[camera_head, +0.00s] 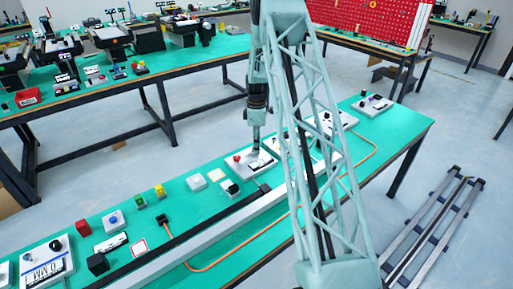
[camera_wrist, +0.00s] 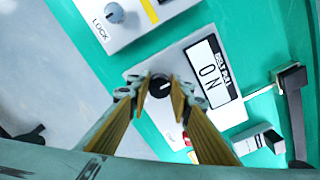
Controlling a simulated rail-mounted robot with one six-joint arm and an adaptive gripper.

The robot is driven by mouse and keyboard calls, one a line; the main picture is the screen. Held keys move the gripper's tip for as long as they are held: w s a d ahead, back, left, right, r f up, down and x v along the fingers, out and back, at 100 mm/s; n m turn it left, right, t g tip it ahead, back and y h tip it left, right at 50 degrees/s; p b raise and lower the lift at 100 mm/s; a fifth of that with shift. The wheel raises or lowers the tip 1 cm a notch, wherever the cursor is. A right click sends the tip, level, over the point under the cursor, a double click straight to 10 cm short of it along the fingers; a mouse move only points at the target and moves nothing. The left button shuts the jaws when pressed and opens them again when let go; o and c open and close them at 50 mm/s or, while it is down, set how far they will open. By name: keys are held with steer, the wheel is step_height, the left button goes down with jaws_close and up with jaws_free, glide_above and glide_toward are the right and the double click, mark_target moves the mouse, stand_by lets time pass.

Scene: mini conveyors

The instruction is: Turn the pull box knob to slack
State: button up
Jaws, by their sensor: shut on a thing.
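In the wrist view, a round black knob (camera_wrist: 160,86) sits on a pale box (camera_wrist: 190,58). A white display (camera_wrist: 210,72) on the box shows large letters that look like ON, with small lettering I cannot read surely. My gripper (camera_wrist: 159,93) has its two yellow-sided fingers on either side of the knob, closed on it. In the head view, my gripper (camera_head: 257,147) points down at this box (camera_head: 264,167) on the green bench; the knob is hidden there by the fingers.
A neighbouring box with a blue-grey knob (camera_wrist: 114,13) and the word LOCK lies close by. A red button (camera_wrist: 187,139) is partly hidden behind a finger. A black switch-like part (camera_wrist: 291,78) stands at right. Several small buttons and boxes line the green bench (camera_head: 185,210).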

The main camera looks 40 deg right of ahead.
stand_by(0.3)
steer(key=o, duration=0.8)
steer(key=shift+o, duration=0.2)
steer(key=shift+r, duration=0.15)
step_height(320, 180, up, 12)
stand_by(0.4)
stand_by(0.7)
